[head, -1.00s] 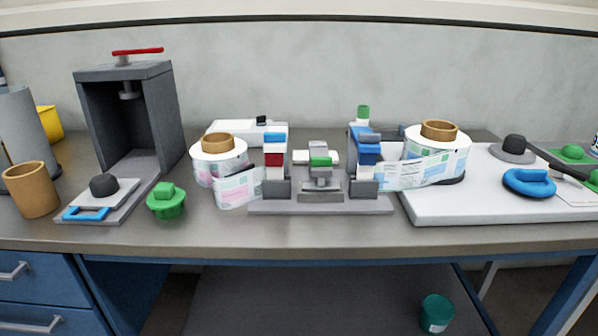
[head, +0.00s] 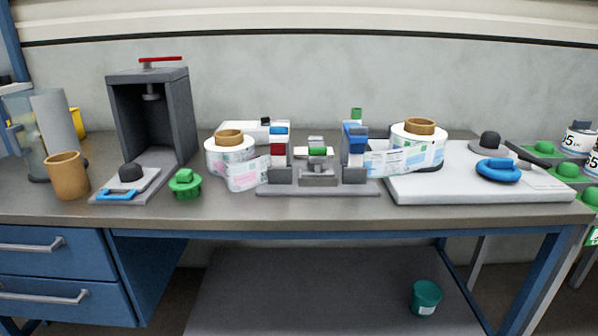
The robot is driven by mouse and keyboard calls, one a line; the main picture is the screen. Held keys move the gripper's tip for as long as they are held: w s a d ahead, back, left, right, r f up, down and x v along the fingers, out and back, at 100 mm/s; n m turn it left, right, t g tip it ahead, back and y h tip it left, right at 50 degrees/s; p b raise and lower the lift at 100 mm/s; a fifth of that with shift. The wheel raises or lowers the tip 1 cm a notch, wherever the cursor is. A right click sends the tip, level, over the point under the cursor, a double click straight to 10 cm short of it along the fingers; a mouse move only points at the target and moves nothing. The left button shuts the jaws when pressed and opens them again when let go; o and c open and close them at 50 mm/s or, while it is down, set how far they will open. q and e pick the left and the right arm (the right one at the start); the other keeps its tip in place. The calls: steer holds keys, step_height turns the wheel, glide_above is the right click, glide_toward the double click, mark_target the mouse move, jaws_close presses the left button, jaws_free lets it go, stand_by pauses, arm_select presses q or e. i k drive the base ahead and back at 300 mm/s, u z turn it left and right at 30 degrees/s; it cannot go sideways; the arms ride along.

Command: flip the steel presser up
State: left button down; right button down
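The labeller (head: 318,188) stands on the bench at the middle of the head view, a grey base with two side posts. Its left post (head: 279,150) has blue, white and red blocks; its right post (head: 354,150) has blue and white blocks and a green knob on top. Between them is a low grey middle unit (head: 317,172) with a pale crossbar and a green block. I cannot tell for certain which part is the steel presser or how it lies. Neither of my grippers shows in the head view.
Label rolls stand left (head: 230,148) and right (head: 418,145) of the labeller, their label strips reaching its posts. A dark press frame (head: 152,110), green knob (head: 185,184) and brown cup (head: 68,176) stand left. A white board (head: 470,185) with a blue ring (head: 498,170) lies right. The front bench strip is clear.

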mark_target(316, 151)
steer(key=u, duration=2.35)
steer(key=i, duration=1.55)
steer(key=z, duration=2.2)
